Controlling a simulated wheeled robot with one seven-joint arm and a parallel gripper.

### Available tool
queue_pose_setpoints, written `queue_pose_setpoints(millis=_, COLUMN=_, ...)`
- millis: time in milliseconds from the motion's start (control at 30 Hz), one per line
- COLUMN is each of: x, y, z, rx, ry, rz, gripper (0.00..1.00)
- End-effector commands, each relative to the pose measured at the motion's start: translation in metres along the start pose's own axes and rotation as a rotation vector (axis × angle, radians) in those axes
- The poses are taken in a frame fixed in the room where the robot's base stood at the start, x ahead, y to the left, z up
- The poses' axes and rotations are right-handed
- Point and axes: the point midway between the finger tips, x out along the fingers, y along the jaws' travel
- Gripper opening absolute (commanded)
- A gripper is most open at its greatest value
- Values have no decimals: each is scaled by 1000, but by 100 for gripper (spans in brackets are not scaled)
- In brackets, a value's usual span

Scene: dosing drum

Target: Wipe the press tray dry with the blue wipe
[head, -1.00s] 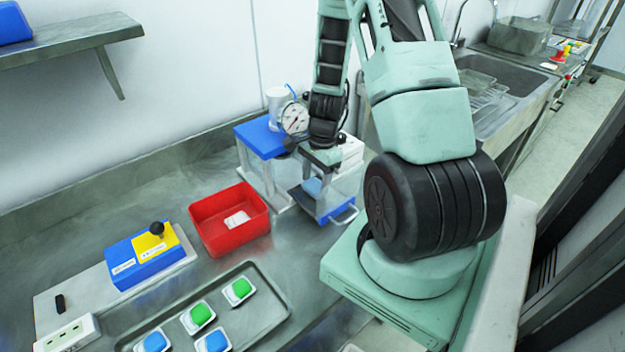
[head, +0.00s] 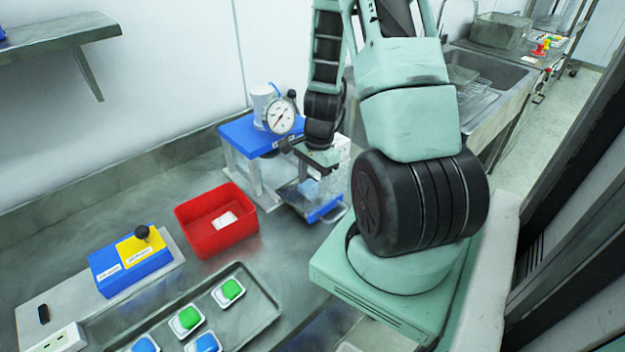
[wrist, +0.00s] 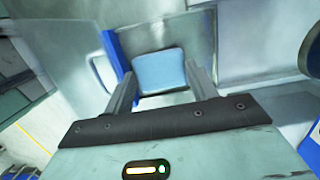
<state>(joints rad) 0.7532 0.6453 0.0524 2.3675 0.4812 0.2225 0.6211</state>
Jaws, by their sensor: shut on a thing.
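The press (head: 250,135) has a blue top plate, a round gauge and a pulled-out tray (head: 325,211) with a blue front edge and a handle. My gripper (wrist: 160,88) is shut on the light blue wipe (wrist: 160,70), which lies between the two fingers in the wrist view. In the head view the wipe (head: 309,188) shows below my gripper, over the tray. The tray (wrist: 120,52) surrounds it in the wrist view, with its blue edge to the left. I cannot tell whether the wipe touches the tray floor.
A red bin (head: 215,225) with a white item in it stands left of the press. A blue and yellow lever box (head: 137,262) is further left. A metal tray (head: 262,318) in front holds several green and blue capped containers. White blocks stand behind my gripper.

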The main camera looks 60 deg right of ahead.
Motion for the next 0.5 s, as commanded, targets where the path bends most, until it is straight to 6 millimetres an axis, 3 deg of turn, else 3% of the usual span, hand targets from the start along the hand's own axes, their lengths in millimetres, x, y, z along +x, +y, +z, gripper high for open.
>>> queue_pose_setpoints(millis=500, x=7, y=0, z=-1, rx=0, ry=0, rz=0, gripper=32)
